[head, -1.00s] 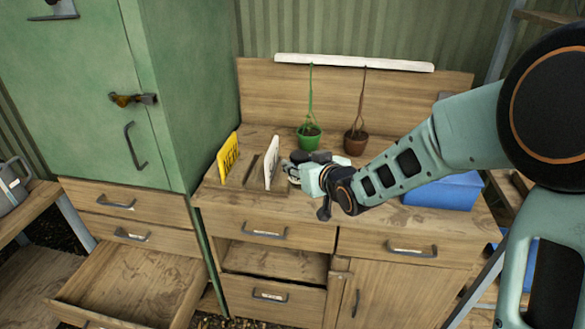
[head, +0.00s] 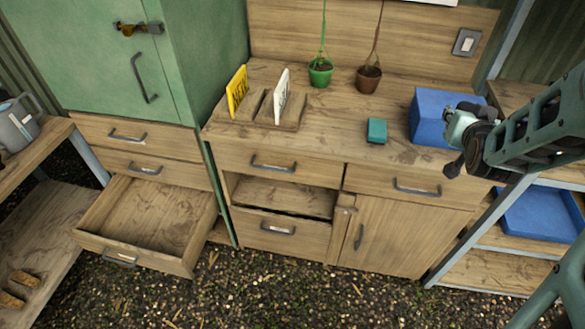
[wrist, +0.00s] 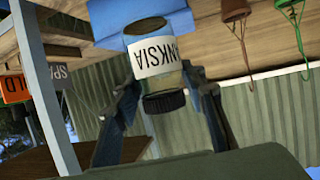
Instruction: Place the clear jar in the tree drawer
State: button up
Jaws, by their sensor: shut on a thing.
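My gripper (head: 458,125) is in front of the blue box at the right of the worktop. In the wrist view my gripper (wrist: 160,88) is shut on a clear jar (wrist: 154,57) with a dark lid and a white label reading "NKSIA", its start cut off. That view is roughly upside down. In the head view the jar is small and mostly hidden by the gripper. A wooden drawer (head: 130,252) stands pulled out and empty under the green cabinet at the left. Its label is too small to read, so I cannot tell whether it is the tree drawer.
On the worktop (head: 340,120) are a yellow sign (head: 237,91), a white sign (head: 281,97), a green pot (head: 320,75), a brown pot (head: 368,79), a teal block (head: 377,131) and the blue box (head: 426,118). Gravel floor lies clear in front.

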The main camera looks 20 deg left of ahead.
aim_at(160, 217)
jog(key=u, duration=1)
jog(key=i+j+u, duration=0.35)
jog(key=j, duration=0.15)
